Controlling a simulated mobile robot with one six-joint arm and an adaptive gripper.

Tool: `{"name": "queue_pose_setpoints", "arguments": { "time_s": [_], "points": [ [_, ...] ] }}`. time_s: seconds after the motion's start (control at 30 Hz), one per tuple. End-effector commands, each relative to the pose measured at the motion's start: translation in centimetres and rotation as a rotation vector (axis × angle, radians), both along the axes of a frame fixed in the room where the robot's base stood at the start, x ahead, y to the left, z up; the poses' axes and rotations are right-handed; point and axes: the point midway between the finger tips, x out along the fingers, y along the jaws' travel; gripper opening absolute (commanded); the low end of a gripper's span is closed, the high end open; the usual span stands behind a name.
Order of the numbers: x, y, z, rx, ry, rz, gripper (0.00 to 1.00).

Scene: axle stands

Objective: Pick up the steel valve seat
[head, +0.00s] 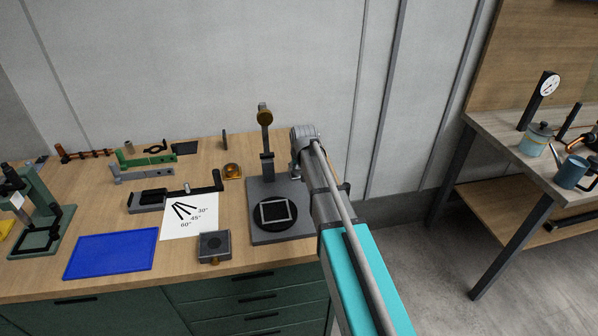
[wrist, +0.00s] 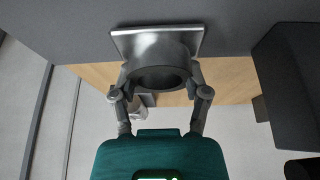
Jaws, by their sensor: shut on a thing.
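The steel valve seat (wrist: 155,48) shows in the wrist view as a shiny round collar with a flat square flange at its top edge. My gripper (wrist: 160,77) is shut on the collar, with one finger at each side of it. The flange lies close to a dark grey surface (wrist: 60,25); I cannot tell whether they touch. In the head view my arm hides the gripper and the valve seat, beside the grey stand (head: 265,180).
The grey stand carries a dark round plate with a light square frame (head: 275,211). A grey block (head: 214,246), a white angle sheet (head: 190,215), a blue mat (head: 111,253) and a brass dome (head: 232,171) lie left of it. A second bench (head: 500,140) stands at the right.

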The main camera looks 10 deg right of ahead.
Motion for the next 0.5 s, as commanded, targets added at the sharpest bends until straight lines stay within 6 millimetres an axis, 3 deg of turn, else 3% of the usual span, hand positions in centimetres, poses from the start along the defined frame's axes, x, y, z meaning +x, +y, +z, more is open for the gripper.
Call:
{"name": "queue_pose_setpoints", "arguments": {
  "time_s": [0.5],
  "points": [
    [0.0,-0.1,3.2,-0.001,0.000,-0.001,0.00]
  ]
}}
